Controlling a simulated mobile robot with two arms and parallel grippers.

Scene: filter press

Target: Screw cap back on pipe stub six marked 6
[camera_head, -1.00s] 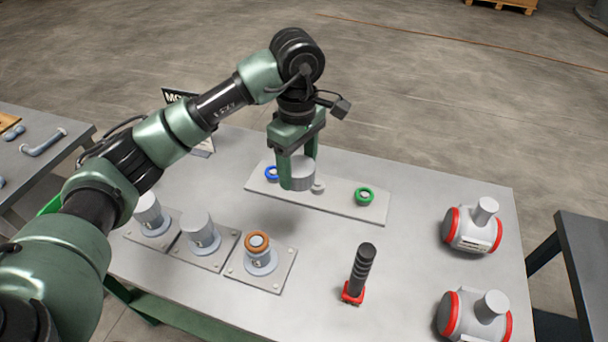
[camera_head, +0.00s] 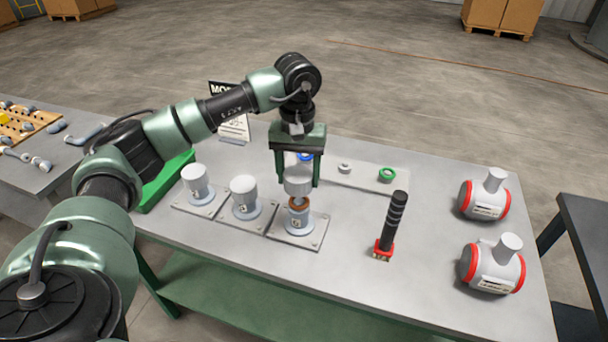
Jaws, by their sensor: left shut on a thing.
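My left gripper (camera_head: 298,182) is shut on a grey cylindrical cap (camera_head: 298,188), which it holds upright between its two green fingers. The cap is right above the uncapped pipe stub (camera_head: 298,222), which has a brown ring (camera_head: 299,204) around its top. From this angle I cannot tell whether the cap touches the stub. The mark on this stub is too small to read surely. Two other stubs, to its left, wear grey caps (camera_head: 244,185) (camera_head: 195,174). My right gripper is not in view.
Behind the gripper a pale strip (camera_head: 350,176) bears a blue ring (camera_head: 305,157), a small grey piece (camera_head: 345,168) and a green ring (camera_head: 387,175). A black-handled brush-like tool (camera_head: 393,220) stands to the right. Two grey-and-red housings (camera_head: 485,198) (camera_head: 494,264) lie farther right.

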